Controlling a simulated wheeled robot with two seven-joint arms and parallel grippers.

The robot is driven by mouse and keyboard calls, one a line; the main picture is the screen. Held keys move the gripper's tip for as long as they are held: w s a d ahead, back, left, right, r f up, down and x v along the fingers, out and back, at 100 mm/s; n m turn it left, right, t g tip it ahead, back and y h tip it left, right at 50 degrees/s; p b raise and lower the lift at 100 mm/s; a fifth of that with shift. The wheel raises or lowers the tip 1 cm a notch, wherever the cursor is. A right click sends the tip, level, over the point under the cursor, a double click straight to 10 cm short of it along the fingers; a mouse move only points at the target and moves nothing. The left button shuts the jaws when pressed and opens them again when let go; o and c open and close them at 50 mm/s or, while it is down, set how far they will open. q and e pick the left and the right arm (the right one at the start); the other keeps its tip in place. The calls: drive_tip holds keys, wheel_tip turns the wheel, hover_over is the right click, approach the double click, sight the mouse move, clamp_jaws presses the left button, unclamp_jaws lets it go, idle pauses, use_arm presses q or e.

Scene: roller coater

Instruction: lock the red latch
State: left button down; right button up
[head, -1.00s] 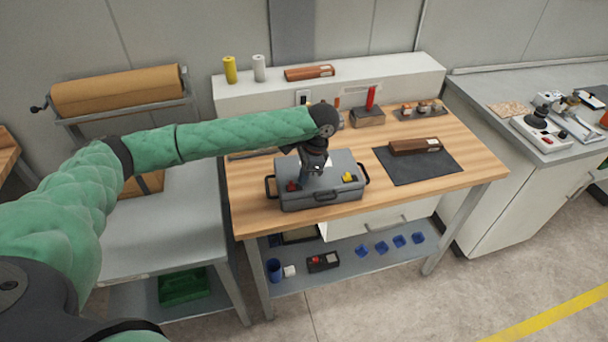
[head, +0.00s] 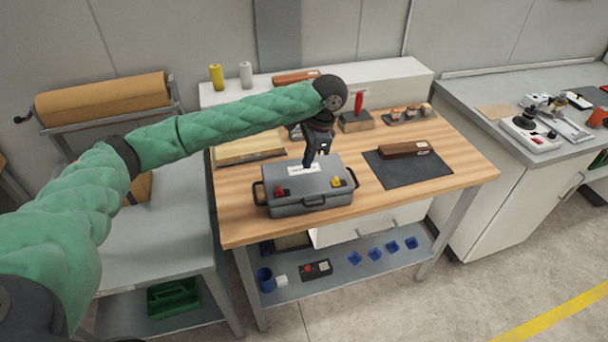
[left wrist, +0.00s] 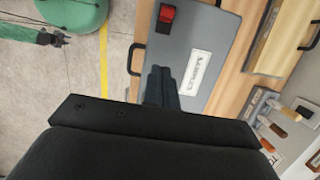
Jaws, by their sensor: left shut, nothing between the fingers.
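The red latch (head: 281,190) sits on the front left of a closed grey case (head: 312,202) on the wooden bench. It also shows in the left wrist view (left wrist: 167,14), seated in a dark mount at the lid's edge. I cannot tell whether it is locked. A yellow latch (head: 336,182) is on the case's front right. My left gripper (head: 308,165) is shut and empty above the rear of the lid, apart from the red latch. Its closed fingers also show in the left wrist view (left wrist: 160,84). My right gripper (left wrist: 58,40) shows small there, over the floor; its jaws are unclear.
The case has dark handles at both sides. A dark mat (head: 408,170) with a brown block (head: 403,149) lies to its right. Holders with a red-handled tool (head: 358,103) stand behind. The bench in front of the case is clear.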

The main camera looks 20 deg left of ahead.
use_arm(q)
drive_tip(key=shift+v, duration=1)
use_arm(e)
drive_tip(key=shift+w+r, duration=0.1)
drive_tip(key=shift+w, duration=0.4)
use_arm(q)
drive_tip(key=shift+r, duration=0.1)
